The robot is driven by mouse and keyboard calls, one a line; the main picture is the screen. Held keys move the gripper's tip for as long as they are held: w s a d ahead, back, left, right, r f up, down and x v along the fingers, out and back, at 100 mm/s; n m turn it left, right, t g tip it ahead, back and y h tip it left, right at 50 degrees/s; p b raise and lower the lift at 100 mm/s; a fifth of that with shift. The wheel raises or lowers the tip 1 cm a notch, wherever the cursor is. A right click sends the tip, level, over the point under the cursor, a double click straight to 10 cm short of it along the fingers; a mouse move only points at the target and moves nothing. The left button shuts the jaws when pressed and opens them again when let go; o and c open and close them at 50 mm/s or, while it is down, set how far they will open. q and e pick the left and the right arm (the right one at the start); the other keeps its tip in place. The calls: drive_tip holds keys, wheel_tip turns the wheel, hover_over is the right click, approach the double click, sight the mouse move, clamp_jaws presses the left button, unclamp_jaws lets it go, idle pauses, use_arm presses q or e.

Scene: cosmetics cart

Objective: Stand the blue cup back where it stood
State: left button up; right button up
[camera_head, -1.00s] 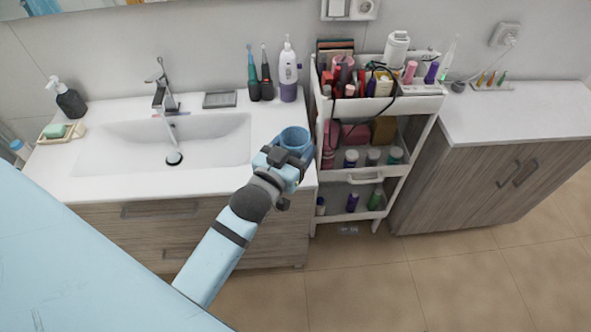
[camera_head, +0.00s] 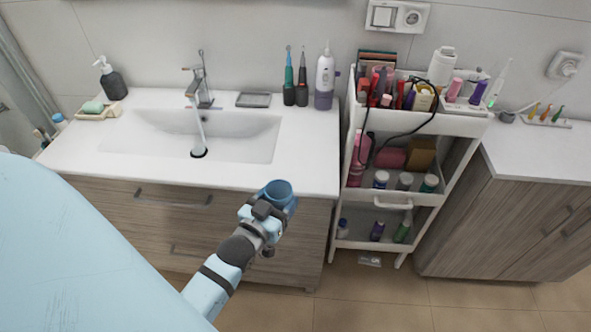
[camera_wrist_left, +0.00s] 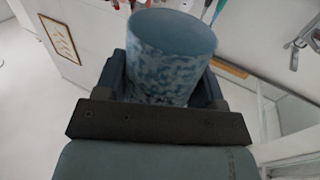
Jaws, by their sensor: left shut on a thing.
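The blue cup (camera_head: 278,188) is held at the front right of the white sink counter, overlapping its front edge in the head view. Its open mouth faces up toward the head camera. My left gripper (camera_head: 270,210) is shut on the cup. In the left wrist view the cup (camera_wrist_left: 172,58), with a mottled blue side, sits between the two fingers (camera_wrist_left: 172,80). I cannot tell its exact height above the counter. My right gripper is not in view.
Water runs from the tap (camera_head: 201,85) into the sink basin (camera_head: 245,140). Two electric toothbrushes (camera_head: 295,85) and a white-purple bottle (camera_head: 325,80) stand at the counter's back right. A loaded white cart (camera_head: 455,125) stands to the right. The counter's right part is clear.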

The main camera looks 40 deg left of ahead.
use_arm(q)
drive_tip(key=shift+s+a+f, duration=0.45)
drive_tip(key=shift+a+f, duration=0.2)
drive_tip(key=shift+f, duration=0.2)
drive_tip(key=shift+w+a+f, duration=0.1)
drive_tip(key=shift+a, duration=0.15)
drive_tip(key=w, duration=0.4)
drive_tip(key=w+a+p, duration=0.1)
drive_tip(key=w, duration=0.3)
drive_tip(key=w+a, duration=0.1)
drive_tip(key=w, duration=0.4)
drive_tip(key=shift+w, duration=0.1)
drive_tip(key=shift+w+a+p, duration=0.1)
drive_tip(key=shift+w+p, duration=0.2)
drive_tip(key=shift+w, duration=0.3)
drive_tip(key=w, duration=0.2)
drive_tip(key=shift+w+a, duration=0.2)
drive_tip(key=shift+w, duration=0.1)
drive_tip(key=shift+w+f+p, duration=0.2)
drive_tip(key=shift+f+p, duration=0.1)
drive_tip(key=shift+f, duration=0.45)
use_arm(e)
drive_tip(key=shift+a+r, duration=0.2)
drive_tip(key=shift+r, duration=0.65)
use_arm(q)
drive_tip(key=shift+s, duration=0.1)
